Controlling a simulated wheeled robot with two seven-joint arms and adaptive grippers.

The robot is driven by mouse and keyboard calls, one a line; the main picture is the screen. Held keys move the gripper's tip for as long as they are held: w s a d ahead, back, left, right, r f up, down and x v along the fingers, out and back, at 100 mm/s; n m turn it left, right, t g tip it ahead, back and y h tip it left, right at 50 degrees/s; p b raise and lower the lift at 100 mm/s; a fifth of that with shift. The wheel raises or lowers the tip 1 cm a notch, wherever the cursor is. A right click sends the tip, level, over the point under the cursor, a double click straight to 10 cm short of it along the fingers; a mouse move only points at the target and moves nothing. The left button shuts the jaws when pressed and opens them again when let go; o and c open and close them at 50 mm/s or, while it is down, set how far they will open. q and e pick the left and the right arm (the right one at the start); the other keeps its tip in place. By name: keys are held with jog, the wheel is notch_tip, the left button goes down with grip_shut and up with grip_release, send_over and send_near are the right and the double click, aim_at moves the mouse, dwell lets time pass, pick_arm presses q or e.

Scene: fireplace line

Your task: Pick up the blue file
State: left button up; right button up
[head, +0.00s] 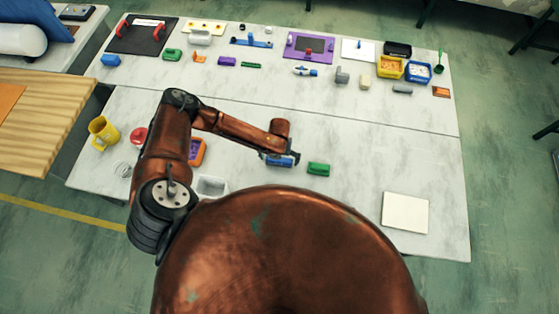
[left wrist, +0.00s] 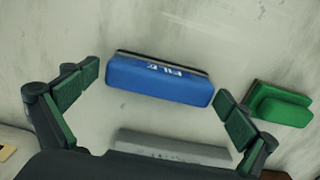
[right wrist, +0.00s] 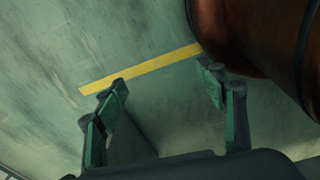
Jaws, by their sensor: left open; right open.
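The blue file (left wrist: 160,80) lies on the pale table in the left wrist view, with light "FILE" lettering on its side. Its blue end also shows in the head view (head: 287,161), partly hidden under my left arm. My left gripper (left wrist: 155,98) is open. In its wrist view, the file appears between and just beyond the two green-padded fingertips; I cannot tell whether they touch it. My right gripper (right wrist: 165,82) is open and empty over the green floor with a yellow line. It does not show in the head view.
A green block (head: 319,169) lies close to the right of the file. A grey block (left wrist: 170,147) lies on its near side. A white square (head: 405,212) is at the right, and several tools and trays line the table's back. The table's middle right is clear.

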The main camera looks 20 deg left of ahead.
pick_arm(q)
jog(key=shift+w+f, duration=0.1)
jog(key=shift+f, duration=0.15)
jog(key=shift+r, duration=0.1)
jog(key=c, duration=1.2)
